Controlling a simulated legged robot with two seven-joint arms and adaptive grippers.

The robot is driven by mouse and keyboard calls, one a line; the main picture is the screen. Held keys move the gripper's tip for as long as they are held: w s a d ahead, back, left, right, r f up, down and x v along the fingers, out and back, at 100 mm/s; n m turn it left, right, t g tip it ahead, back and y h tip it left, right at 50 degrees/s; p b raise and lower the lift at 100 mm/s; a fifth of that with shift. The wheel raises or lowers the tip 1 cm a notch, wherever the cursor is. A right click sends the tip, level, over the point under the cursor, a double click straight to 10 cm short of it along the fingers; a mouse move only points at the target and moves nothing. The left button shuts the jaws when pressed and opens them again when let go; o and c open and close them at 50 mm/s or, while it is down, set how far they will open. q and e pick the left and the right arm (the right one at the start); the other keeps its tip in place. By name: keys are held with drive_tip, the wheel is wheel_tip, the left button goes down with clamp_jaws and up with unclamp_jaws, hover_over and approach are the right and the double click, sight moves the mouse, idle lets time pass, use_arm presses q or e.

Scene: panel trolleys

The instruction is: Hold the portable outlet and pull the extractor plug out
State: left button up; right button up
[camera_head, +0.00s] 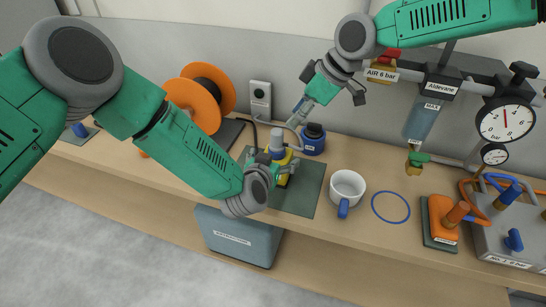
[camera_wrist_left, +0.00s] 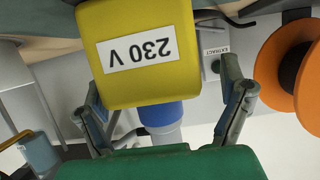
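The yellow portable outlet (camera_head: 284,177) stands on a dark mat on the bench. Its face labelled 230 V fills the upper middle of the left wrist view (camera_wrist_left: 138,85). A grey plug (camera_head: 277,138) is at its top; its blue collar and grey body show against the outlet in the left wrist view (camera_wrist_left: 162,125). My left gripper (camera_head: 272,168) is at the outlet, with fingers spread on both sides (camera_wrist_left: 165,95); a gap shows beside the right finger. My right gripper (camera_head: 298,116) is above and right of the plug, apparently apart from it; its finger spacing is unclear.
A labelled blue pot (camera_head: 313,139) stands close right of the plug. A white mug (camera_head: 347,188) and blue ring (camera_head: 391,207) lie farther right. An orange reel (camera_head: 195,102) and wall socket (camera_head: 260,100) are behind left.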

use_arm(q)
drive_tip(key=shift+w+d+f, duration=0.1)
drive_tip(key=shift+w+d, duration=0.15)
drive_tip(key=shift+d, duration=0.7)
drive_tip(key=shift+s+a, duration=0.1)
drive_tip(key=shift+a, duration=0.55)
drive_tip(key=c, duration=1.4)
drive_tip(key=shift+a, duration=0.35)
drive_tip(key=shift+c, duration=1.1)
drive_tip(key=o, duration=0.5)
drive_tip(key=shift+d, duration=0.2)
drive_tip(key=shift+c, duration=1.1)
drive_tip(key=shift+d, duration=0.45)
use_arm(e)
drive_tip(key=shift+w+d, duration=0.1)
drive_tip(key=shift+d, duration=0.4)
use_arm(q)
drive_tip(key=shift+a+f, duration=0.1)
drive_tip(key=shift+a, duration=0.15)
use_arm(e)
drive_tip(key=shift+a+f, duration=0.1)
drive_tip(key=shift+a, duration=0.15)
drive_tip(key=shift+d, duration=0.15)
